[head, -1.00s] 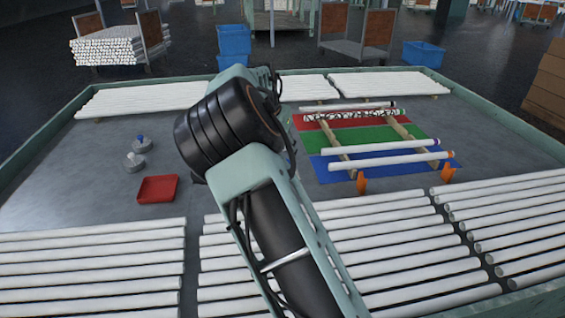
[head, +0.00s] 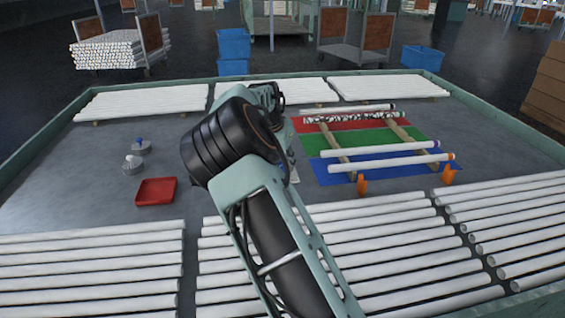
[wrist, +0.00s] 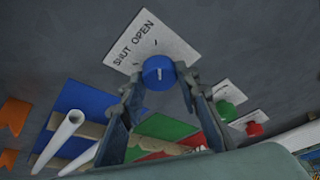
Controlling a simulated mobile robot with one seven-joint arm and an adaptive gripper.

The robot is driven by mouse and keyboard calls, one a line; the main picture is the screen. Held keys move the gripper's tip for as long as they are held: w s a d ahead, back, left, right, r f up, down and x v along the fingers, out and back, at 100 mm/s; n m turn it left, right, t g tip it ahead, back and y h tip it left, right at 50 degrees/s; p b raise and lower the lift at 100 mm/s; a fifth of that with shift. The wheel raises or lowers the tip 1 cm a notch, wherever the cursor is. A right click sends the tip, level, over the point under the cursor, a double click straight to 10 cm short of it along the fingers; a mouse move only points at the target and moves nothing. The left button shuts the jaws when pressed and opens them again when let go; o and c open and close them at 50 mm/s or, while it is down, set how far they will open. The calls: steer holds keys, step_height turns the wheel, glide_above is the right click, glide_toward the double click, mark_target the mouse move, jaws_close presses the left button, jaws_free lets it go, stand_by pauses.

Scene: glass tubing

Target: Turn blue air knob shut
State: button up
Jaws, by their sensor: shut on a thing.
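The blue air knob (wrist: 158,71) shows in the wrist view, in front of a white plate (wrist: 150,40) marked SHUT and OPEN. A short pale line crosses the knob's face and stands roughly upright in the picture. My gripper (wrist: 160,82) has one finger on each side of the knob and is shut on it. I cannot tell for sure which mark the line points to. In the head view my arm hides the knob and the gripper.
In the wrist view a green knob (wrist: 226,109) and a red knob (wrist: 254,129) sit to the right on their own plates. In the head view, white tubes lie on wooden rails over coloured mats (head: 375,140). A red tray (head: 156,191) stands at the left.

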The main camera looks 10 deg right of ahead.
steer(key=shift+c, duration=0.8)
steer(key=shift+n, duration=0.4)
steer(key=n, duration=0.1)
steer(key=n+t+y, duration=0.1)
steer(key=n, duration=0.1)
steer(key=shift+d+n+y+b, duration=0.2)
steer(key=shift+n+y+b, duration=0.1)
steer(key=shift+b, duration=0.1)
steer(key=n+y, duration=0.1)
steer(key=n, duration=0.1)
steer(key=n+y, duration=0.1)
steer(key=n, duration=0.2)
steer(key=shift+d+r, duration=0.1)
steer(key=shift+d, duration=0.05)
steer(key=n+y+p, duration=0.1)
steer(key=n, duration=0.1)
steer(key=n+g+p, duration=0.1)
steer(key=n, duration=0.2)
steer(key=shift+n+y, duration=0.3)
steer(key=shift+y, duration=0.1)
steer(key=shift+n+g+y+p, duration=0.45)
steer(key=shift+n+p, duration=0.7)
steer(key=shift+n, duration=0.35)
